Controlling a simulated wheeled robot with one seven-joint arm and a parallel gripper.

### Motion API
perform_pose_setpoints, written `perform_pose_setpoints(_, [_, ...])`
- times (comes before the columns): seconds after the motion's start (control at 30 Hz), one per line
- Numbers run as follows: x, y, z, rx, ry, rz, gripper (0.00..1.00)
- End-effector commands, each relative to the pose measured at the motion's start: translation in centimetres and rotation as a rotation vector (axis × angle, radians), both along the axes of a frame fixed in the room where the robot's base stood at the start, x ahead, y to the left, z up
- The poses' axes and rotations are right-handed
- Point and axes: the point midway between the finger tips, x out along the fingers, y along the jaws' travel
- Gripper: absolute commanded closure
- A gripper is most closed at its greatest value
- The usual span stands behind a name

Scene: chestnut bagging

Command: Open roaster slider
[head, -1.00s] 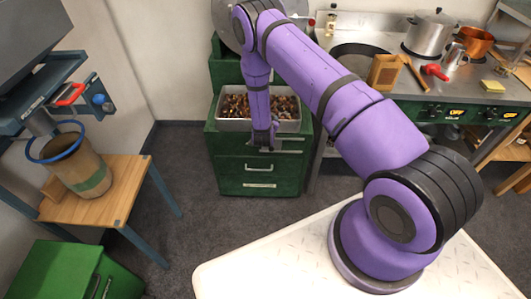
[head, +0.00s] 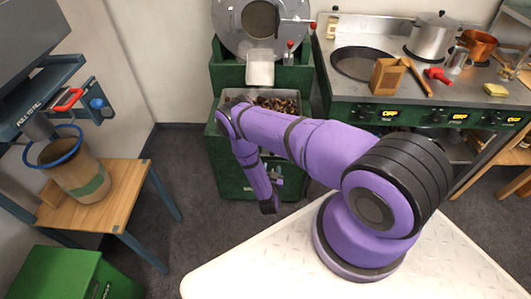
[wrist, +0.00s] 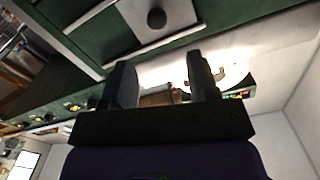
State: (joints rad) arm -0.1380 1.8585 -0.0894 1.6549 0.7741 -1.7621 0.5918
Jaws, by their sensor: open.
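The roaster (head: 222,75) stands at the back, a green body with a round grey drum front (head: 232,25). A pale chute (head: 260,70) sits below the drum. Levers with red knobs (head: 290,44) show at its right side; I cannot tell which part is the slider. My gripper (wrist: 161,82) is open and empty in the wrist view, its two dark fingers apart. In the head view my arm's end hangs low before the green drawer cabinet, well below the drum. The wrist view shows a pale panel with a dark knob (wrist: 157,18) beyond the fingers, not touched.
A tray of chestnuts (head: 278,102) lies under the chute, partly hidden by my arm. Left, a wooden table (head: 130,185) holds a paper bag (head: 78,175) under a dispenser.

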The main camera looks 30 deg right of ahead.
Motion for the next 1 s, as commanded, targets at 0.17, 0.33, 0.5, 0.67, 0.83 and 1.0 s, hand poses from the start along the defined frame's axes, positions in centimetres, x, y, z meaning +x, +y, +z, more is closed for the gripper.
perform_pose_setpoints(0.17, [-1.2, -0.2, -0.8, -0.018, -0.013, 0.006, 0.46])
perform_pose_setpoints(0.33, [0.1, -1.2, -0.8, -0.019, -0.014, 0.003, 0.46])
perform_pose_setpoints(0.5, [2.6, -2.8, -0.8, -0.018, -0.016, 0.004, 0.46])
perform_pose_setpoints(0.67, [4.9, -4.4, -0.7, -0.019, -0.015, 0.004, 0.46])
perform_pose_setpoints(0.83, [6.7, -5.5, -0.8, -0.018, -0.013, 0.005, 0.46])
perform_pose_setpoints(1.0, [7.5, -6.1, -0.8, -0.018, -0.012, 0.005, 0.46])
